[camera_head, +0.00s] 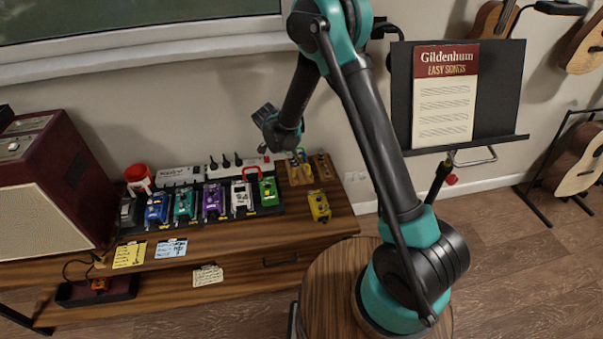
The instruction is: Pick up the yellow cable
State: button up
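A small yellow item (302,155) lies at the back of a wooden board on the right part of the bench; it may be the yellow cable, but it is too small to be sure. My gripper (265,115) is at the end of my arm, up in front of the wall, above and a little left of the yellow item and apart from it. Its fingers are not clear at this angle, and I see nothing held in it.
Several coloured pedals (212,200) stand in a row on the wooden bench (220,238). A yellow pedal (319,206) stands alone at the right. A red amplifier (85,185) is at the left. A music stand (500,95) with a songbook (443,100) is at the right.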

jog(key=shift+x, duration=2.8)
jog(key=shift+s, duration=0.1)
jog(key=shift+c, duration=0.3)
grip_shut()
